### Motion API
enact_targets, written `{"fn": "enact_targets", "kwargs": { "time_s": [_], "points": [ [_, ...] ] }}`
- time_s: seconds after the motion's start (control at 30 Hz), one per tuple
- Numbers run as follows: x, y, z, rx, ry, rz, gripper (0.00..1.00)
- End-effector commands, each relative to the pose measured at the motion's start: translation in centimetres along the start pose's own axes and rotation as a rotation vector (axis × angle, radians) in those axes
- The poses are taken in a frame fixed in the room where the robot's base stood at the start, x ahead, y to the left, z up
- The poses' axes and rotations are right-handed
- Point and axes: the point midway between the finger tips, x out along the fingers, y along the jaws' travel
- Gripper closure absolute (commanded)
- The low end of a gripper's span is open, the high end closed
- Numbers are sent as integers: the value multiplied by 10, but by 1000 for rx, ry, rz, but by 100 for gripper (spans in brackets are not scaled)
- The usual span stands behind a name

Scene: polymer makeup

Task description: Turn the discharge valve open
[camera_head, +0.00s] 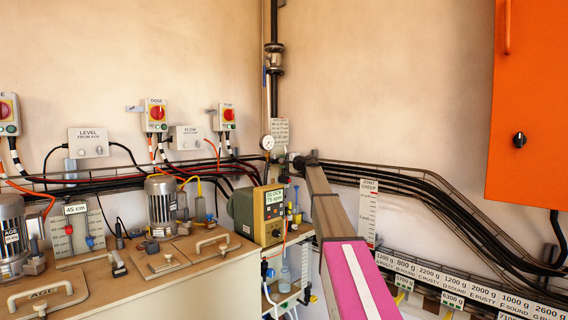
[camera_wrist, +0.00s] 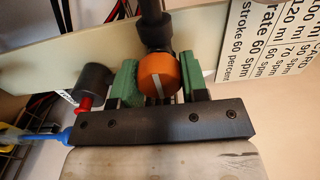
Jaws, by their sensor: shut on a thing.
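An orange valve knob (camera_wrist: 158,76) with a pale stripe sits on a dark fitting, with a dark pipe rising above it. It appears to be the discharge valve. My gripper (camera_wrist: 160,82) has its green finger pads on both sides of this knob and is shut on it. The pale stripe runs roughly up and down in the wrist view, slightly tilted. In the head view my arm reaches to the back corner, beside the pressure gauge (camera_head: 267,142). The knob cannot be made out there.
A black cylinder (camera_wrist: 92,80) with a red part and a blue-tipped line sit left of the fingers. A printed sign (camera_wrist: 268,42) is close on the right. In the head view, the green pump (camera_head: 243,209) stands left of my arm, and an orange cabinet (camera_head: 530,110) hangs at right.

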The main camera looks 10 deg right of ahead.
Motion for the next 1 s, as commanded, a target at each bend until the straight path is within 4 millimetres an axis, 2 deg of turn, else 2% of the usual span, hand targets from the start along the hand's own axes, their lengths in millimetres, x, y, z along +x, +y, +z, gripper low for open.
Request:
{"fn": "enact_targets", "kwargs": {
  "time_s": [0.47,0.5,0.53,0.57,0.87,1.0],
  "points": [
    [0,0,-1,14,2,0,83],
    [0,0,-1,14,2,0,50],
    [0,0,-1,13,2,0,40],
    [0,0,-1,13,2,0,36],
    [-1,0,0,12,1,0,36],
    [-8,0,0,12,1,0,36]
  ]
}}
